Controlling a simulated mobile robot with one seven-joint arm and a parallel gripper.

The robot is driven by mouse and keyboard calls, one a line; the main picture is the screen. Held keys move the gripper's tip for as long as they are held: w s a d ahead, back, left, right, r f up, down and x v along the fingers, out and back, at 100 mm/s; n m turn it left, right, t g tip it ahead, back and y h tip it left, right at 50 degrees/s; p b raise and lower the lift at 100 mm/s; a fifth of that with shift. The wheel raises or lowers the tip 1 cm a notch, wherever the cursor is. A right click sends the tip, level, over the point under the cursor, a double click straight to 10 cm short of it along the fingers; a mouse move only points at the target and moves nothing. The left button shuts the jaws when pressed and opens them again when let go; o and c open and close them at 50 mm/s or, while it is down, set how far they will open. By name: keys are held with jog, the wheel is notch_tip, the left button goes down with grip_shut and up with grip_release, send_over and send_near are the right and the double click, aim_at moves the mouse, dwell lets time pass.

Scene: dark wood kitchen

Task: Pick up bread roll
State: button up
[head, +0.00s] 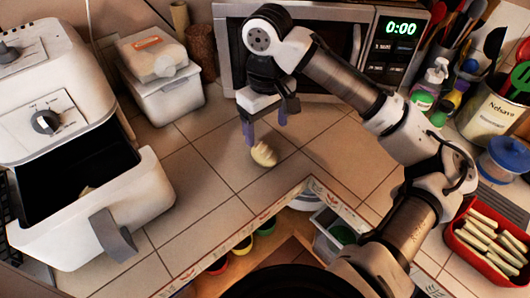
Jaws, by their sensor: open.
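A small pale yellow bread roll (264,155) sits on the tiled counter (205,165) in front of the microwave. My gripper (267,132) points down just above and behind the roll, with its two purple-tipped fingers apart. The left fingertip overlaps the roll's left edge in the picture; I cannot tell whether they touch. The right fingertip is farther up and right, clear of the roll. Nothing is seen held between the fingers.
A white air fryer (50,75) with its drawer (150,185) pulled out stands at left, a small light object in the drawer. A white box (165,95), a microwave (300,45), a utensil pot (490,112) and a red tray (455,240) surround the counter. An open drawer lies below its front edge.

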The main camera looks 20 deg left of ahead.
aim_at(265, 149)
jog(key=f, duration=0.3)
jog(key=f+p, duration=0.1)
jog(key=f, duration=0.3)
jog(key=shift+s+a+f, duration=0.1)
jog(key=shift+a+f, duration=0.1)
jog(key=shift+c, duration=0.2)
jog(key=c, duration=1)
jog(key=shift+r, duration=0.1)
